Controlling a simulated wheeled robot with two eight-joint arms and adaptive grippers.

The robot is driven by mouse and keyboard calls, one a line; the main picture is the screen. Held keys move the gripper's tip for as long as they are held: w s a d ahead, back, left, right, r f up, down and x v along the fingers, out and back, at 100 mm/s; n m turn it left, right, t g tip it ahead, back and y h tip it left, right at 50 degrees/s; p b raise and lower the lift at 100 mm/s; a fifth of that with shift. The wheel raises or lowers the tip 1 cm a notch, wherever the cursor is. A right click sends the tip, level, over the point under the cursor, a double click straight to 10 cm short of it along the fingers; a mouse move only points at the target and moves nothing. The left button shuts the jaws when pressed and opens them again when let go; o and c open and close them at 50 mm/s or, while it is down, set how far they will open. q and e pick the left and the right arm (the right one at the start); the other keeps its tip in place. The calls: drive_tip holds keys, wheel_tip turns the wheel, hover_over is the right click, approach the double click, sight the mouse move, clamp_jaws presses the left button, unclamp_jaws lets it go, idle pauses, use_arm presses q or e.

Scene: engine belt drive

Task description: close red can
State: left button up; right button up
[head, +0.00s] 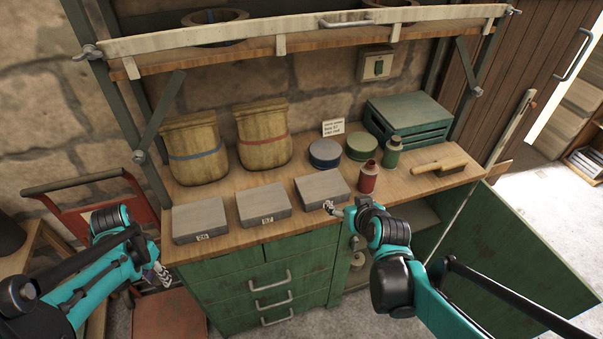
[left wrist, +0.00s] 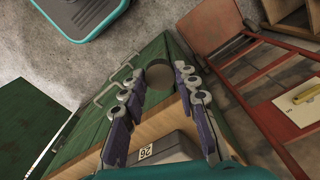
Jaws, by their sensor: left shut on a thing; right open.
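The red can (head: 368,179) stands upright on the workbench, right of the rightmost grey box. Its narrow neck points up; I cannot tell from here whether it is capped. My left gripper (head: 160,274) is off the bench's left front corner, far from the can. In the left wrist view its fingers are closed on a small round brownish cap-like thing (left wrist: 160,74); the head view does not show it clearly. My right gripper (head: 331,208) is open at the bench's front edge, left of the can and beside the rightmost grey box.
A green can (head: 391,153), blue tin (head: 324,154), green tin (head: 361,147) and brush (head: 439,166) are near the red can. Three grey boxes (head: 263,204) line the front. Two sacks (head: 263,136) and a green crate (head: 408,120) stand behind. A shelf overhangs.

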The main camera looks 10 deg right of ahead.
drive_tip(key=w+d+f+t+h, duration=0.1)
drive_tip(key=w+d+f, duration=0.15)
drive_tip(key=d, duration=0.35)
drive_tip(key=m+t+h, duration=0.2)
approach(371, 182)
use_arm(q)
drive_tip(key=s+a+r+m, duration=0.2)
drive_tip(key=s+a+m, duration=0.1)
drive_tip(key=a, duration=0.4)
drive_tip(key=shift+s+r+m, duration=0.2)
drive_tip(key=shift+s+m, duration=0.2)
drive_tip(key=shift+s, duration=0.1)
use_arm(e)
drive_tip(key=shift+w+d+r, duration=0.15)
drive_tip(key=shift+w+d, duration=0.1)
drive_tip(key=shift+w, duration=0.2)
use_arm(q)
drive_tip(key=shift+a, duration=0.1)
use_arm(e)
drive_tip(key=shift+g, duration=0.3)
drive_tip(key=b+x, duration=0.2)
drive_tip(key=x, duration=0.4)
drive_tip(key=shift+w+a, duration=0.1)
drive_tip(key=shift+w, duration=0.05)
use_arm(q)
drive_tip(key=shift+f, duration=0.9)
use_arm(e)
drive_tip(key=shift+w, duration=0.25)
